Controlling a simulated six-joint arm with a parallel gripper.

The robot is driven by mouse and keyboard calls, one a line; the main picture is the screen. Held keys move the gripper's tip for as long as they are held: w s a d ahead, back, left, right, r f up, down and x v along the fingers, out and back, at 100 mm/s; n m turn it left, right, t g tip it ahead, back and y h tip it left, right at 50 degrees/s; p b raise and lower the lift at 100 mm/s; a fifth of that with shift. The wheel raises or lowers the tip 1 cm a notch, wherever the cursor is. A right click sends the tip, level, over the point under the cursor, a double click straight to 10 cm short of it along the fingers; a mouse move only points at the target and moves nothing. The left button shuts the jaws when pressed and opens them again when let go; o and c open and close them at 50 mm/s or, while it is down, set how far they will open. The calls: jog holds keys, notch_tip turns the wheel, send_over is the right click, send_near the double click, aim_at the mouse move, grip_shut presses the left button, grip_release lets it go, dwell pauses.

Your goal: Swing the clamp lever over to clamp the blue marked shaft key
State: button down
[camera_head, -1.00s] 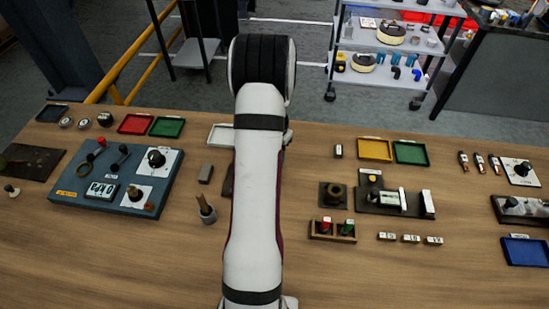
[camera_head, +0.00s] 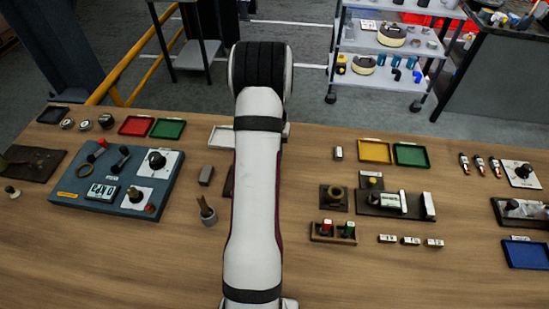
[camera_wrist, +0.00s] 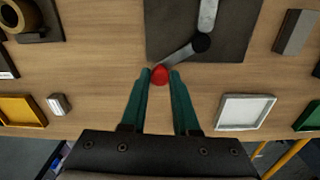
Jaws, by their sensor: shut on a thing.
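In the wrist view, my gripper (camera_wrist: 160,76) has its two green fingers closed around the red knob (camera_wrist: 160,75) at the end of the clamp lever (camera_wrist: 180,51). The lever is a short grey arm that runs from the knob up and right to a black pivot (camera_wrist: 201,42). It sits at the lower edge of a dark plate (camera_wrist: 170,22). A grey bar (camera_wrist: 208,14) extends up from the pivot area and leaves the picture. No blue mark shows on the plate, so I cannot identify the shaft key. In the head view, my arm hides the gripper and most of the plate (camera_head: 228,181).
In the wrist view, a white tray (camera_wrist: 244,112) lies below right of the knob. A grey block (camera_wrist: 295,32) lies right of the plate. A small block (camera_wrist: 59,104) and a yellow tray (camera_wrist: 20,110) lie left. Bare wood separates them. A blue panel (camera_head: 75,200) stands left.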

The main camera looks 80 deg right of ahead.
jog(key=n, duration=0.2)
jog(key=w+d+n, duration=0.2)
jog(key=n, duration=0.1)
jog(key=shift+w+d+n, duration=0.15)
jog(key=shift+n, duration=0.15)
jog(key=shift+w+d+n, duration=0.2)
jog(key=shift+w+n, duration=0.35)
jog(key=shift+n, duration=0.45)
jog(key=shift+w+d+n, duration=0.15)
jog(key=shift+w+n, duration=0.35)
jog(key=shift+n, duration=0.5)
jog(key=shift+w, duration=0.1)
jog(key=c, duration=0.7)
grip_release()
jog(key=shift+o, duration=0.2)
notch_tip(320, 180, up, 16)
